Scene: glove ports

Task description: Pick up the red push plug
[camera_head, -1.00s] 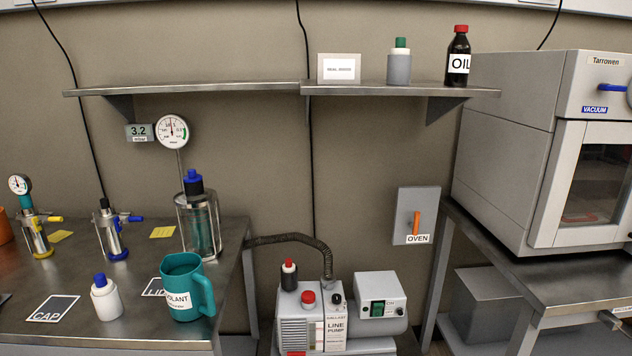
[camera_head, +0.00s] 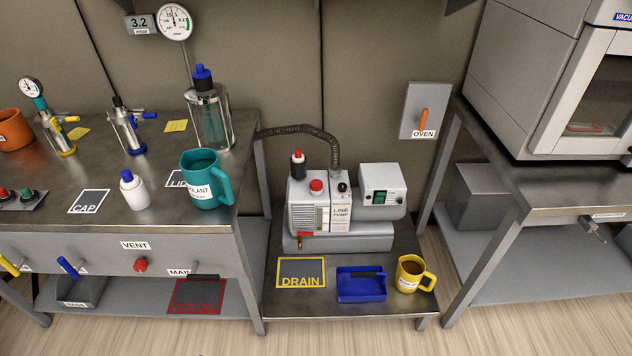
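Several red parts are in view, and I cannot tell for certain which is the push plug. A round red cap (camera_head: 316,186) sits on top of the grey line pump (camera_head: 342,222). A red knob (camera_head: 141,265) is on the left bench's front panel, under the VENT label. A small red piece (camera_head: 304,234) is low on the pump's front, above a brass-coloured fitting. Neither of my grippers is in view.
The pump stands on a low table with a yellow-framed DRAIN mat (camera_head: 301,258), a blue tray (camera_head: 361,283) and a yellow mug (camera_head: 410,272). A teal mug (camera_head: 206,180) and white bottle (camera_head: 133,190) stand on the left bench. A hose (camera_head: 300,129) arches to the pump.

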